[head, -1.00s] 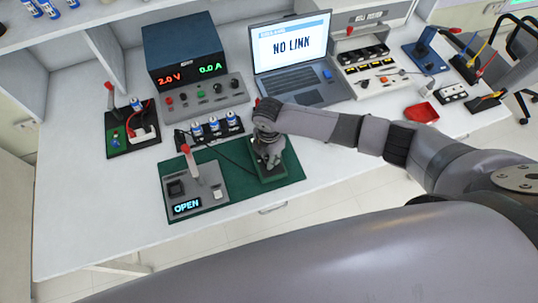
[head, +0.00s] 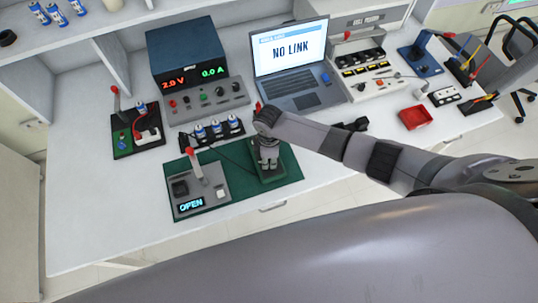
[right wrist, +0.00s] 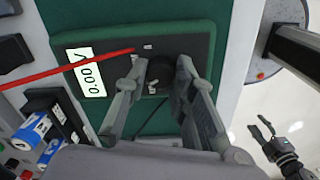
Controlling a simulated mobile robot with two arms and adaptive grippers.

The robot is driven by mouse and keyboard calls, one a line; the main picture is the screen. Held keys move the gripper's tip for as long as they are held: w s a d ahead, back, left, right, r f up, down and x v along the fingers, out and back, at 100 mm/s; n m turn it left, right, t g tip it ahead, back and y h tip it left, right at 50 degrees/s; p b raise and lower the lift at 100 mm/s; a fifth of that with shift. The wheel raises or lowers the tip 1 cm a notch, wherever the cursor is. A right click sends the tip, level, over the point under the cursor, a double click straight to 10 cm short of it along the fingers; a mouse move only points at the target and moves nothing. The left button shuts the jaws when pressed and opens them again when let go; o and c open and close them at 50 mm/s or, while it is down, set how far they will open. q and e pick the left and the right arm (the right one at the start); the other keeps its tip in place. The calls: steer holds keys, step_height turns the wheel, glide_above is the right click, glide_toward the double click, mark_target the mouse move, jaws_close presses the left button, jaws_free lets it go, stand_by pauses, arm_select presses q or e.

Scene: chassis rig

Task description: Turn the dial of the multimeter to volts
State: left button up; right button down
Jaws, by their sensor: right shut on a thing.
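The multimeter is a dark-faced, green-edged box; it lies on the green mat (head: 233,205) and its edge shows in the head view (head: 283,172). In the right wrist view the multimeter (right wrist: 110,52) has a lit display (right wrist: 86,72) with zeros and what looks like a V. My right gripper (head: 268,167) is over it, fingers pointing down. In the right wrist view my right gripper (right wrist: 170,80) is shut on the round black dial (right wrist: 184,76), a finger on each side. The dial's marks are mostly hidden. My left gripper (right wrist: 262,126) hangs open and empty over the floor, far from the multimeter.
A grey box reading OPEN with a red-tipped lever (head: 195,165) stands left of the multimeter. A battery holder (head: 218,132), a power supply (head: 190,60) and a laptop (head: 290,60) stand behind. A red probe (right wrist: 75,66) crosses the multimeter in the wrist view.

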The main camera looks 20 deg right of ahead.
steer(key=shift+m, duration=0.6)
steer(key=c, duration=1.3)
jaws_free()
step_height(320, 180, up, 12)
steer(key=shift+r, duration=0.1)
steer(key=shift+a, duration=0.1)
